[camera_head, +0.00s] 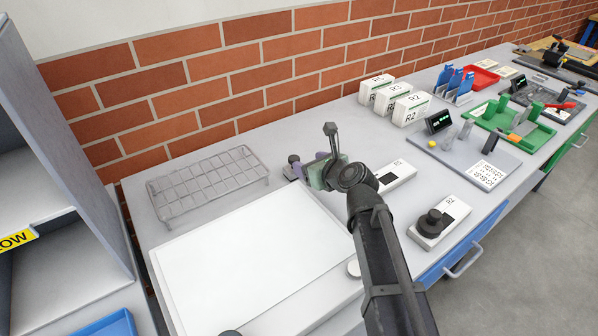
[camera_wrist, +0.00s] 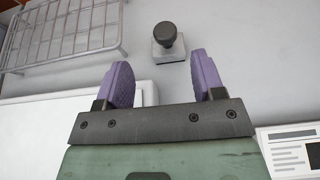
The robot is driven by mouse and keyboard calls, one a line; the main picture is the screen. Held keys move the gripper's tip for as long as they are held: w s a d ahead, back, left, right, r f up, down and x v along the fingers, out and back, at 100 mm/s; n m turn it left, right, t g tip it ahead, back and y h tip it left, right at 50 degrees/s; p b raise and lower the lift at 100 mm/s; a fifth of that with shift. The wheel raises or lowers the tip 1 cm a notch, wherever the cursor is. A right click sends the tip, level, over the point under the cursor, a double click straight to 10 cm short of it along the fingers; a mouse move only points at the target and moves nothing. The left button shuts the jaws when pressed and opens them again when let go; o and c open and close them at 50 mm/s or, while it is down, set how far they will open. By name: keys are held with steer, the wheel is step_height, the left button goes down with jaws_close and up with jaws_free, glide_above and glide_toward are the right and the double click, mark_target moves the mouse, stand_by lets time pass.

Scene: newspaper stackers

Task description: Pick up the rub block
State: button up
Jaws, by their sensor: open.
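A small light-grey block with a dark round knob (camera_wrist: 166,45), which I take for the rub block, stands upright on the bench in the wrist view. It also shows in the head view (camera_head: 292,165), partly hidden by my gripper. My gripper (camera_wrist: 160,72) has two purple fingers spread apart with nothing between them. The block lies beyond the fingertips, nearly in line with the gap and a little to the right of its middle. In the head view my gripper (camera_head: 307,168) is just to the right of the block.
A wire rack (camera_head: 207,182) stands to the left of the block. A large white board (camera_head: 250,255) lies in front. White boxes (camera_head: 411,109) and a green tray (camera_head: 510,128) stand farther right.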

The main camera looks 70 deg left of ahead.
mark_target(295, 158)
steer(key=x, duration=0.3)
steer(key=shift+a+f+b, duration=0.25)
steer(key=shift+a+b, duration=0.05)
steer(key=shift+b, duration=0.1)
steer(key=x, duration=0.1)
steer(key=b+x, duration=0.1)
steer(key=x, duration=0.1)
steer(key=b+x, duration=0.1)
steer(key=shift+w+a+f, duration=0.2)
steer(key=shift+a+f, duration=0.1)
steer(key=shift+f, duration=0.15)
steer(key=shift+s+a, duration=0.1)
steer(key=shift+a, duration=0.1)
steer(key=shift+d+r, duration=0.1)
jaws_close()
